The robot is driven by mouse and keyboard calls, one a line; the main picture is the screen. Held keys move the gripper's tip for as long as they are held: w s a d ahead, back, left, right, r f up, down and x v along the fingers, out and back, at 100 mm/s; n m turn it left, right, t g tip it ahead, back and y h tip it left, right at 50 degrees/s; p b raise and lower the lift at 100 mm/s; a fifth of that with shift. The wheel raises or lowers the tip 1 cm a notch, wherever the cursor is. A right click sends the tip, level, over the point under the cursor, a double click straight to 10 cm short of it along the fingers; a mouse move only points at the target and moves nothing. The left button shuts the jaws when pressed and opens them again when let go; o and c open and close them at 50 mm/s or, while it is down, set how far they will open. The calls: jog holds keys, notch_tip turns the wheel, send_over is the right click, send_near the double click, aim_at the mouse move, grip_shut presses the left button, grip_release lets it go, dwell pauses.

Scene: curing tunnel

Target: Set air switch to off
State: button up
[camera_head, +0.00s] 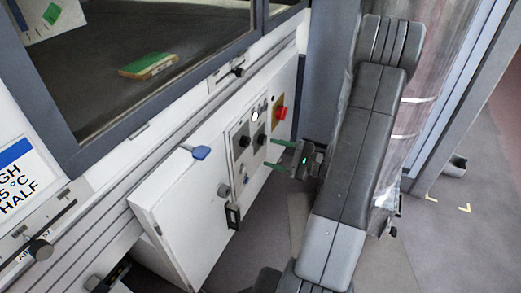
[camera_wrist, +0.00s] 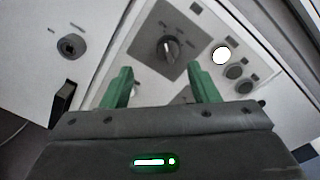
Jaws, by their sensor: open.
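A rotary switch with a black knob on a dark grey square plate (camera_wrist: 170,47) shows in the wrist view, just beyond my fingertips. Its knob has a pale mark towards the top, and its lettering is too small to read. In the head view the white control panel carries two dark knobs, a left one (camera_head: 244,142) and a right one (camera_head: 262,140). I cannot tell by label which is the air switch. My gripper (camera_head: 279,155) is open in front of the panel, its green fingers apart and empty. It also shows in the wrist view (camera_wrist: 158,80).
A lit white button (camera_wrist: 221,55) and darker buttons sit beside the switch. A red stop button (camera_head: 280,113) is at the panel's upper right. Open floor lies at right.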

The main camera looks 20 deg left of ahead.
aim_at(248, 145)
jog(key=d, duration=0.6)
jog(key=shift+s+d, duration=0.15)
jog(key=shift+s, duration=0.25)
jog(key=a, duration=0.4)
jog(key=w+a, duration=0.1)
jog(key=a, duration=0.4)
jog(key=a+b, duration=0.1)
jog(key=a, duration=0.4)
jog(key=shift+w+f, duration=0.15)
jog(key=shift+w, duration=0.25)
